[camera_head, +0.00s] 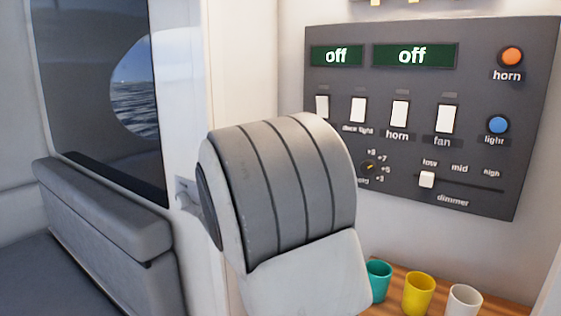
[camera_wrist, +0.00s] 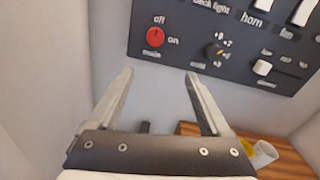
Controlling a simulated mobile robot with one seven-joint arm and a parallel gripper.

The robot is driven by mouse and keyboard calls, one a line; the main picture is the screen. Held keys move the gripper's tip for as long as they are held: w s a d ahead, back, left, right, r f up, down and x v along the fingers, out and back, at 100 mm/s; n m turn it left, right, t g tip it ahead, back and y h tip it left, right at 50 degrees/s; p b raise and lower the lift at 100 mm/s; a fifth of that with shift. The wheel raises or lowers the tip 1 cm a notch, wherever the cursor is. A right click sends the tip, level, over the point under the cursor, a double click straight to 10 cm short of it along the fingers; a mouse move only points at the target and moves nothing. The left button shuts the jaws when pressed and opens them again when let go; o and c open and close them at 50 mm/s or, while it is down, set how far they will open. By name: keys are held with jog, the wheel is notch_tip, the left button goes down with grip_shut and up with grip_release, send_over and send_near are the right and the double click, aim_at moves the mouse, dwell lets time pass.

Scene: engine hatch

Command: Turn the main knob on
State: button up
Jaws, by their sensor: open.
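The main knob (camera_wrist: 155,37) is a round red knob at the lower left of the dark control panel (camera_wrist: 188,12) in the wrist view. "off" is printed above it, "on" to its right and "main" below. I cannot tell which way it points. My gripper (camera_wrist: 160,74) is open and empty, its two fingers apart below the knob in the picture and not touching it. In the head view my arm hides the knob and the gripper. The panel (camera_head: 520,130) shows there with two green displays reading "off" (camera_head: 337,56).
A small black dial (camera_wrist: 213,50) sits right of the knob. The panel also carries white switches (camera_head: 399,114), a dimmer slider (camera_head: 427,179), an orange horn button (camera_head: 511,56) and a blue light button (camera_head: 498,124). Teal, yellow (camera_head: 418,293) and white cups stand on a wooden surface below.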

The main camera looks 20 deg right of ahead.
jog(key=w+p+x, duration=0.1)
jog(key=p+x, duration=0.1)
jog(key=x, duration=1.5)
jog(key=shift+w+r+n, duration=0.2)
jog(key=shift+r+n, duration=0.1)
jog(key=shift+n, duration=0.1)
grip_shut()
